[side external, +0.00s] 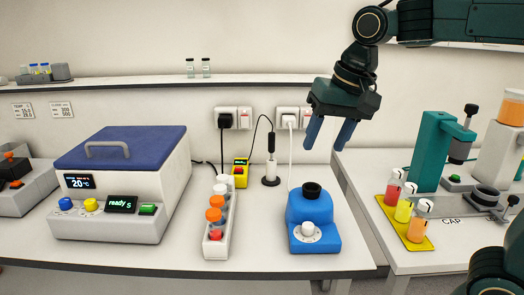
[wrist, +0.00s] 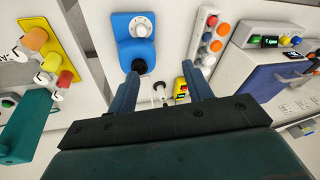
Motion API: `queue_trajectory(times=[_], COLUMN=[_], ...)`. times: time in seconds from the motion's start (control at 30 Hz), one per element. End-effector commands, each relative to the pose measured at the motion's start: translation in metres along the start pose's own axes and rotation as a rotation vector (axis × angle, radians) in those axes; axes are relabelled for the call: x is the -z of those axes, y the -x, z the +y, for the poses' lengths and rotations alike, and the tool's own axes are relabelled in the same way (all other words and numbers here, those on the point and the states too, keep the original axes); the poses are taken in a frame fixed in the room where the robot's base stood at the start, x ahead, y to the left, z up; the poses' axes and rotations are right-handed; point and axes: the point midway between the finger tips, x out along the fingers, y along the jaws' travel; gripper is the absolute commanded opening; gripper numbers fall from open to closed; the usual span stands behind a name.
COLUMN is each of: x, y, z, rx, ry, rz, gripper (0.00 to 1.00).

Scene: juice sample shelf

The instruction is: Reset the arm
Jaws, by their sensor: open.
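My gripper (side external: 330,132) hangs in the air above the right part of the white bench, above and behind the blue mixer (side external: 313,225). Its two blue fingers are apart, with nothing between them. In the wrist view my gripper (wrist: 158,92) is also open and empty. The blue mixer shows there beyond the fingers, its dark cup partly beside the left finger. No object touches the fingers.
A white tube rack (side external: 219,235) with orange and white caps stands left of the mixer, beside a lidded machine (side external: 120,175). A yellow tray (side external: 420,243) of juice vials and a green capping press (side external: 430,150) stand right. A shelf (side external: 180,80) runs behind.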

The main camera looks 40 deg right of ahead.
Motion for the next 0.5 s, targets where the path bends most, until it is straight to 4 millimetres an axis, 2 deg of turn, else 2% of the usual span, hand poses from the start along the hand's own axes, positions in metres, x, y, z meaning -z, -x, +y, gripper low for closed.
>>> queue_trajectory(times=[0.23, 0.5], x=[-0.043, -0.09], y=[0.003, -0.009], z=[0.041, 0.081], rx=[0.024, 0.032], ry=[0.179, 0.375], rz=[0.065, 0.138], gripper=[0.5, 0.5])
